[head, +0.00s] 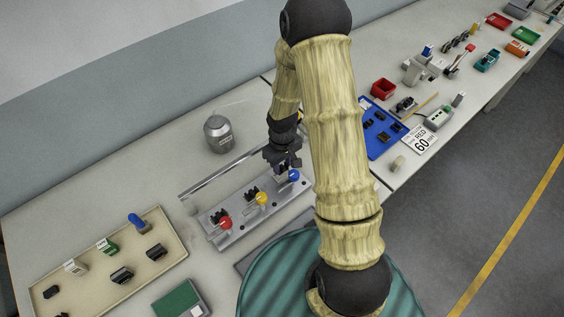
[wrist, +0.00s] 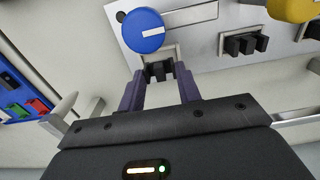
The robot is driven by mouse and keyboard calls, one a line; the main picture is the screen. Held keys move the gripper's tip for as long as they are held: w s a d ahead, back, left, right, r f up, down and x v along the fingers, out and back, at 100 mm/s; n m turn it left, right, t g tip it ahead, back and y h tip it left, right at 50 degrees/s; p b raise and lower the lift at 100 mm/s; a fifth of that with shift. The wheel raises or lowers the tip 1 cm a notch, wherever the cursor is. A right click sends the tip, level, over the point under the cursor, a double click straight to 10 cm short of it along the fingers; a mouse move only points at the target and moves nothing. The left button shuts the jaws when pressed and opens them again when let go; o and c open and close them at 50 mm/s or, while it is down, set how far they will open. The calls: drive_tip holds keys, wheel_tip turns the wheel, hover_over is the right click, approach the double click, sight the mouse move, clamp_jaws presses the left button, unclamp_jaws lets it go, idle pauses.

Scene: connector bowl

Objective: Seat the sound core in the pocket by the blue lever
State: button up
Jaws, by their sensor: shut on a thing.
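The fixture (head: 236,232) is a grey plate with a red lever (head: 226,222), a yellow lever (head: 262,198) and a blue lever (head: 293,176). My gripper (head: 286,163) is down at the blue lever's end. In the wrist view, my gripper (wrist: 160,80) has its purple fingers closed on a dark ridged core (wrist: 159,70), beside the round blue lever knob (wrist: 143,32). The core is at the pocket there; its underside is hidden, so I cannot tell how deep it sits. Dark ridged pieces stand by the yellow (head: 250,194) and red levers.
A beige tray (head: 180,262) at the left holds dark pieces and tagged connectors. A grey metal pot (head: 217,133) stands behind the fixture. A blue tray (head: 376,146) with dark parts lies to the right. A green box (head: 180,302) is at the front.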

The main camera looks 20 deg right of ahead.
drive_tip(key=shift+f+b, duration=0.75)
drive_tip(key=shift+f, duration=0.4)
drive_tip(key=o, duration=1.1)
drive_tip(key=shift+c, duration=0.2)
wheel_tip(320, 180, up, 17)
drive_tip(key=b, duration=0.1)
drive_tip(key=shift+r, duration=0.2)
drive_tip(key=s+r+m+t, duration=0.2)
drive_tip(key=s+m, duration=0.2)
drive_tip(key=s, duration=0.7)
drive_tip(key=shift+s+t, duration=0.15)
drive_tip(key=shift+t, duration=0.15)
